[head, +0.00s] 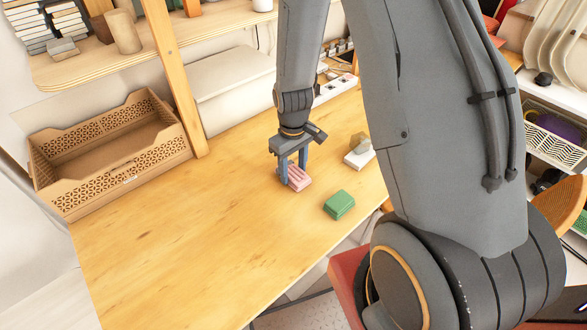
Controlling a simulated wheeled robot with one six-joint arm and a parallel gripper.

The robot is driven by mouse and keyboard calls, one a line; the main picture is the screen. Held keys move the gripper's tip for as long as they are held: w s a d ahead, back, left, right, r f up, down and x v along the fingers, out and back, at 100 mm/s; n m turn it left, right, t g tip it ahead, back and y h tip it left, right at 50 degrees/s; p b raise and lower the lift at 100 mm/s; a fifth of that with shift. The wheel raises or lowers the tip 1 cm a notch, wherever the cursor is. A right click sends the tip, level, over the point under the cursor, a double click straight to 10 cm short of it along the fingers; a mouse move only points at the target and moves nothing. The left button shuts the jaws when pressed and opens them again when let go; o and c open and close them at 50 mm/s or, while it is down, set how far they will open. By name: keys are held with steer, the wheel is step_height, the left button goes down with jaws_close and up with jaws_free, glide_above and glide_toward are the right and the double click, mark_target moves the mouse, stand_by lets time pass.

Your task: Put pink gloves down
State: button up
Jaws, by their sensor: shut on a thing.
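A small pink striped bundle, which I take to be the pink gloves (299,181), is at the right part of the wooden table (190,240). My gripper (293,174) points down, with its blue-grey fingers shut on the bundle. The bundle is at or just above the table top; I cannot tell whether it touches. The fingers hide part of it.
A green block-like item (339,204) lies just right of the bundle, near the table's right edge. A white item with an olive-brown object (358,146) is behind it. An open brown crate (105,150) stands at the back left. The table's left and front are clear.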

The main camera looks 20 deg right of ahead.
mark_target(294, 173)
steer(key=shift+f, duration=0.15)
steer(key=o, duration=0.9)
steer(key=shift+o, duration=0.2)
step_height(294, 173, up, 12)
steer(key=b, duration=0.3)
steer(key=s+r+m+t, duration=0.1)
steer(key=s+r+m, duration=0.3)
steer(key=s, duration=0.6)
steer(key=shift+s+r, duration=0.3)
steer(key=shift+s, duration=0.05)
